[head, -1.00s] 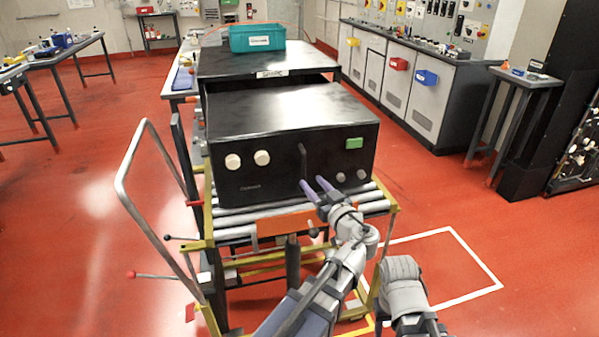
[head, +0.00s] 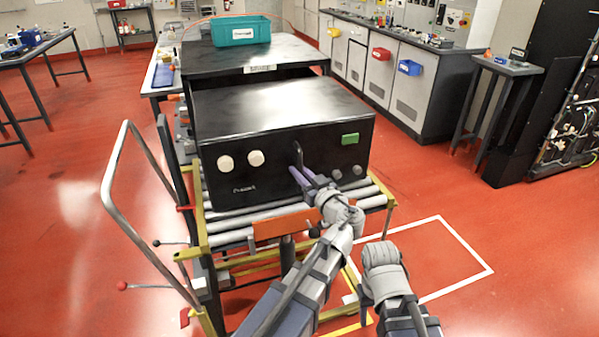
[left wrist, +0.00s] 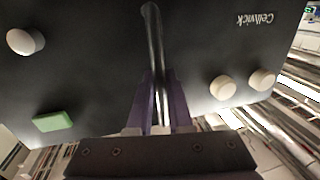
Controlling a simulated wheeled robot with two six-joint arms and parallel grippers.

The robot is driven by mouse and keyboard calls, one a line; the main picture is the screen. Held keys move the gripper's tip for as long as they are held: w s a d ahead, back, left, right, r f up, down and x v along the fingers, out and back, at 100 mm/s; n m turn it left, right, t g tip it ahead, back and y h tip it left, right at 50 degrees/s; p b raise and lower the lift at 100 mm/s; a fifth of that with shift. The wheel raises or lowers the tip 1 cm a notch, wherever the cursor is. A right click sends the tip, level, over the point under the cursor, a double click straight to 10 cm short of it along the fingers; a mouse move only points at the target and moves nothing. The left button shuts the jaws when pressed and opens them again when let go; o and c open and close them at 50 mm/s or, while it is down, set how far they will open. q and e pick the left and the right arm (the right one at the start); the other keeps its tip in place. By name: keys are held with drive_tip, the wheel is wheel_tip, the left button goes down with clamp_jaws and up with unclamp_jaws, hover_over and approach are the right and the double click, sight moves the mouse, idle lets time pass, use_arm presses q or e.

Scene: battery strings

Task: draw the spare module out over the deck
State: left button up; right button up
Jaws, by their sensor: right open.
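The spare module (head: 285,115) is a large black box with cream knobs, a green block and an upright bar handle (head: 297,152) on its front. It rests on the roller deck (head: 225,222) of a yellow-framed cart, its rear toward the open black bay (head: 200,68) behind. How much is still inside is hidden. My left gripper (head: 300,177) is at the front; in the left wrist view its purple fingers (left wrist: 159,100) lie close on both sides of the handle (left wrist: 152,40), shut on it. My right arm is low at centre right; its fingers are not visible.
A teal bin (head: 240,32) sits on the bay's top. Red floor is open on both sides.

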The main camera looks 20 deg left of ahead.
use_arm(q)
clamp_jaws()
idle(0.9)
drive_tip(key=shift+s+d, duration=0.35)
drive_tip(key=shift+s, duration=0.25)
drive_tip(key=o, duration=0.5)
unclamp_jaws()
drive_tip(key=shift+o, duration=0.2)
